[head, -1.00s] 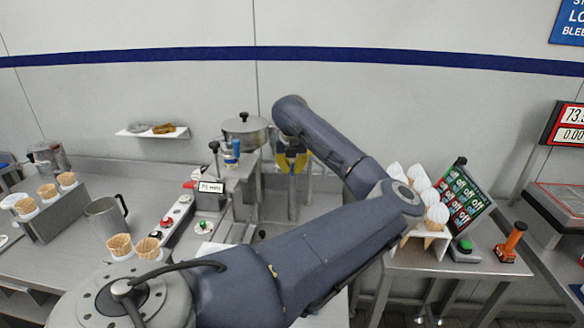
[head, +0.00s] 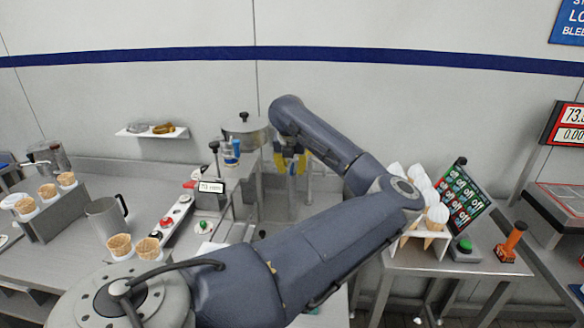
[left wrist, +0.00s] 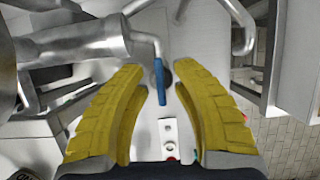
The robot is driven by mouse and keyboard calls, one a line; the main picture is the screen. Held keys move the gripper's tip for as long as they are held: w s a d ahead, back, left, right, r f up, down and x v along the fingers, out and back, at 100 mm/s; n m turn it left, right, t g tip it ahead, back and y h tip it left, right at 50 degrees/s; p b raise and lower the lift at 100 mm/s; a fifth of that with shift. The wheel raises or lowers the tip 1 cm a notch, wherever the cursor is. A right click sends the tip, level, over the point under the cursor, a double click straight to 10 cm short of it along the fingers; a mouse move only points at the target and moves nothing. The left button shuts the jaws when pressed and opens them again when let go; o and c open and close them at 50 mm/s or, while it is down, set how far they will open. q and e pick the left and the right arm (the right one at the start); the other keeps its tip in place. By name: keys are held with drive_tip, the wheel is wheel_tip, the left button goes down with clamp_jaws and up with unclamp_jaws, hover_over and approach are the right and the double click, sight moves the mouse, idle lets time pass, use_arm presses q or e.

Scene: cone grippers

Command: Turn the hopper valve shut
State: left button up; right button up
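The lidded steel hopper (head: 246,135) stands at the back, beside my left gripper. In the left wrist view, a blue lever handle (left wrist: 160,82) hangs down at the end of a bent steel pipe (left wrist: 144,40); it appears to be the valve handle. My left gripper (head: 291,160) has yellow fingers pointing down in the head view. In the left wrist view, the gripper (left wrist: 161,70) is open, with a finger on each side of the blue handle and a visible gap to both. I cannot tell the depth between fingertips and handle. My right gripper is not in view.
A dispenser with a small display (head: 211,187) and a row of buttons (head: 176,217) stand left of the gripper. A steel jug (head: 106,216) and cones in holders (head: 48,191) are further left. A cone stand (head: 424,234) is at right. My arm crosses the middle.

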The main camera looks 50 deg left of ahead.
use_arm(q)
drive_tip(key=v, duration=1.2)
drive_tip(key=shift+d, duration=0.1)
idle(0.4)
